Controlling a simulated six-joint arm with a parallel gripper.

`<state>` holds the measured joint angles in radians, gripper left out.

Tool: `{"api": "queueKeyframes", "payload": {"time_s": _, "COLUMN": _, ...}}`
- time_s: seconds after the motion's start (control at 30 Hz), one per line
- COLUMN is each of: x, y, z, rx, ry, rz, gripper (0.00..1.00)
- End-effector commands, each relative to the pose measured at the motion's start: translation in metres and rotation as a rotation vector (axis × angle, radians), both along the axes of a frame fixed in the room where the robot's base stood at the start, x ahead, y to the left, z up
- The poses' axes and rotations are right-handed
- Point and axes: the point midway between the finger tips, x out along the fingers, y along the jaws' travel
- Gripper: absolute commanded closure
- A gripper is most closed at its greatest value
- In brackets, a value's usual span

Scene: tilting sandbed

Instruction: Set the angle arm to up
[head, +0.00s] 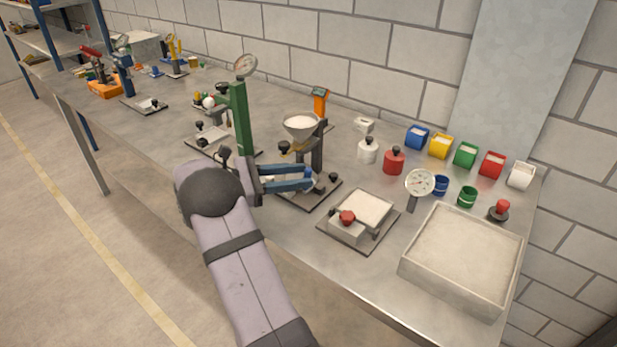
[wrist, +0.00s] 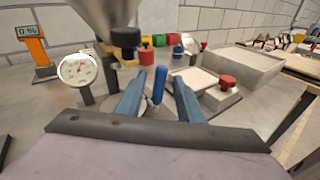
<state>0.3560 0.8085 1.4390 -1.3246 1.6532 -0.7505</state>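My gripper (head: 312,181) reaches in over the base plate (head: 312,198) of the funnel stand, below the funnel (head: 301,126). In the wrist view its two blue fingers (wrist: 158,96) are apart. A blue upright handle (wrist: 160,84) stands between them, with a gap visible on each side. I cannot tell for sure whether this handle is the angle arm; its foot is partly hidden. The small sandbed (head: 366,207) with a red knob (head: 347,217) sits to the right on its own plate. It also shows in the wrist view (wrist: 194,78).
A dial gauge (head: 419,184) and a large sand tray (head: 462,262) stand to the right. A green column (head: 240,118) is left of my gripper. Coloured bins (head: 465,154) line the back wall. The funnel is close above my fingers. Bare bench lies along the front edge.

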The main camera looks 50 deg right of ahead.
Motion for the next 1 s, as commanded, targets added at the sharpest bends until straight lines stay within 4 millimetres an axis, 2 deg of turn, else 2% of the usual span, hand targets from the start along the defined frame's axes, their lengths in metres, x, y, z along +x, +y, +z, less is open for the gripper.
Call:
{"api": "queueKeyframes", "payload": {"time_s": 0.37, "x": 0.003, "y": 0.005, "z": 0.001, "rx": 0.0, "ry": 0.0, "rz": 0.0, "gripper": 0.66}}
{"api": "queueKeyframes", "payload": {"time_s": 0.5, "x": 0.007, "y": 0.008, "z": 0.005, "rx": 0.0, "ry": 0.0, "rz": 0.009, "gripper": 0.99}}
{"api": "queueKeyframes", "payload": {"time_s": 0.57, "x": 0.012, "y": 0.013, "z": 0.009, "rx": 0.001, "ry": 0.003, "rz": 0.024, "gripper": 1.0}}
{"api": "queueKeyframes", "payload": {"time_s": 0.67, "x": 0.027, "y": 0.028, "z": 0.018, "rx": 0.005, "ry": 0.015, "rz": 0.066, "gripper": 1.0}}
{"api": "queueKeyframes", "payload": {"time_s": 0.77, "x": 0.051, "y": 0.049, "z": 0.029, "rx": 0.007, "ry": 0.017, "rz": 0.124, "gripper": 1.0}}
{"api": "queueKeyframes", "payload": {"time_s": 0.9, "x": 0.09, "y": 0.089, "z": 0.042, "rx": 0.041, "ry": -0.055, "rz": 0.159, "gripper": 1.0}}
{"api": "queueKeyframes", "payload": {"time_s": 1.0, "x": 0.097, "y": 0.107, "z": 0.039, "rx": 0.1, "ry": -0.099, "rz": 0.116, "gripper": 1.0}}
